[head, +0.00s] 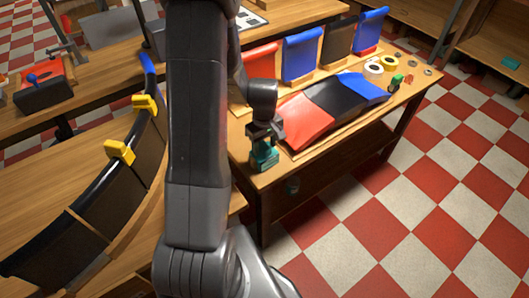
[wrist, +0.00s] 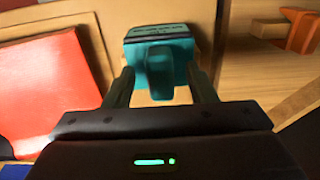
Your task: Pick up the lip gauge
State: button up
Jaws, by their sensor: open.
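A teal block with a raised teal grip, which I take to be the lip gauge (head: 264,157), stands at the near left corner of the workbench in the head view. In the wrist view the lip gauge (wrist: 160,45) is straight ahead, with markings on its top face. My gripper (head: 265,134) is directly above it, pointing down. In the wrist view my gripper (wrist: 161,76) is open, with one finger on each side of the raised grip. I cannot tell whether either finger touches it.
Red, black and blue sheets (head: 335,105) lie beside the gauge on the workbench (head: 345,136). Upright coloured panels (head: 303,55) stand behind them. Tape rolls (head: 374,67) and a green-handled item (head: 396,82) sit at the far right. A curved black segment with yellow clamps (head: 119,151) is at left.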

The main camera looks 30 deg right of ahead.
jog(key=shift+f, duration=0.4)
grip_shut()
jog(key=shift+r, duration=0.15)
notch_tip(320, 180, up, 10)
jog(key=shift+f+b, duration=0.25)
jog(key=shift+b, duration=0.15)
jog(key=shift+r+p, duration=1.8)
jog(key=shift+r, duration=0.85)
